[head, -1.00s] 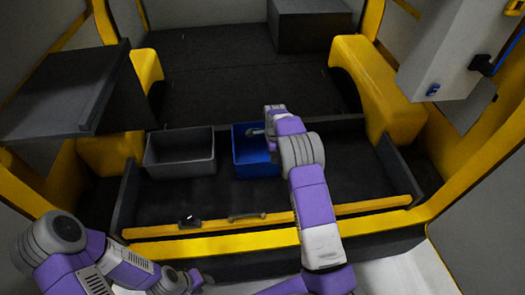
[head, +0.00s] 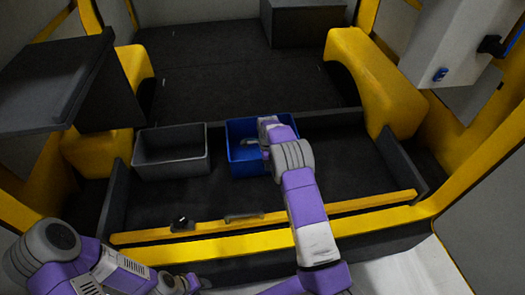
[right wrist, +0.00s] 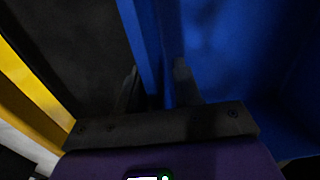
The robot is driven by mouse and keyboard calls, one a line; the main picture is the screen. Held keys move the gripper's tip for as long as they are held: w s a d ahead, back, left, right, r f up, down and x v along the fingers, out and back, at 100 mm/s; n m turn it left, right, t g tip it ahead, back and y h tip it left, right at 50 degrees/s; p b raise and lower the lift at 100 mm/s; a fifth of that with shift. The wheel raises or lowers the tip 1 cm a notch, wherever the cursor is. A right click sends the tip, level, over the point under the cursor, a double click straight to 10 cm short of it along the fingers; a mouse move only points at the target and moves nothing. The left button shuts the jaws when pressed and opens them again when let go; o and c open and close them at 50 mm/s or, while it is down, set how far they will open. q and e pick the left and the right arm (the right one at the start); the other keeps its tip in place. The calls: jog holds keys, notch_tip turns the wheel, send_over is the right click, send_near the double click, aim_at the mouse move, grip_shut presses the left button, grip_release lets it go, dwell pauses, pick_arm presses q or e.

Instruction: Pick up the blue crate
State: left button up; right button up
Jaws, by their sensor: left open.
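The blue crate (head: 243,158) sits upright in the dark tray behind the yellow bar, right of the grey crate, in the head view. My right gripper (head: 264,141) is at this crate, and its arm covers part of the crate's right side. In the right wrist view my right gripper (right wrist: 157,82) has one finger on each side of the crate's blue wall (right wrist: 148,45). The fingers look apart, with small dark gaps beside the wall. My left gripper (head: 192,283) is open and low at the front left, away from the crates; its fingers are small in view.
An open grey crate (head: 172,170) stands left of the blue crate with a gap between them. A yellow bar (head: 200,228) with a handle runs along the tray's front. Yellow wheel arches (head: 385,95) flank the back. The tray floor right of my right arm is clear.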

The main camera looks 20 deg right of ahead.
jog(key=shift+r, duration=0.1)
jog(key=shift+c, duration=0.5)
grip_shut()
dwell(0.6)
jog(key=shift+w, duration=0.1)
